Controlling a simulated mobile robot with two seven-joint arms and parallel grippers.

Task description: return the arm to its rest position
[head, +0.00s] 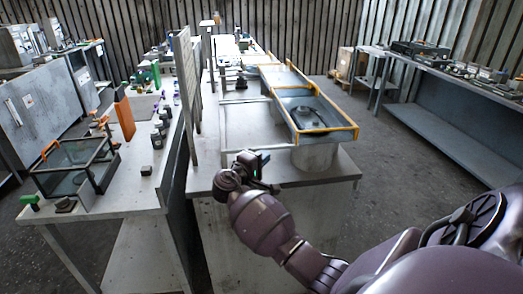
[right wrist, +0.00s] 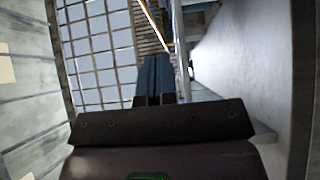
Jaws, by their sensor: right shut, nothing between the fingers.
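My right arm (head: 262,222) comes in from the lower right of the head view and reaches up to the front edge of the middle workbench. My right gripper (head: 256,163) is at its end, over the near part of that bench. In the right wrist view the fingers of the right gripper (right wrist: 155,75) lie together, shut, with nothing held. My left gripper is not in view.
The middle bench (head: 335,172) carries a yellow-edged tray (head: 325,131) with a dark part (head: 306,113) inside. A left bench (head: 135,200) holds a wire-framed box (head: 75,165) and several small blocks. A grey bench (head: 450,115) stands at right. Open floor (head: 400,170) lies between.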

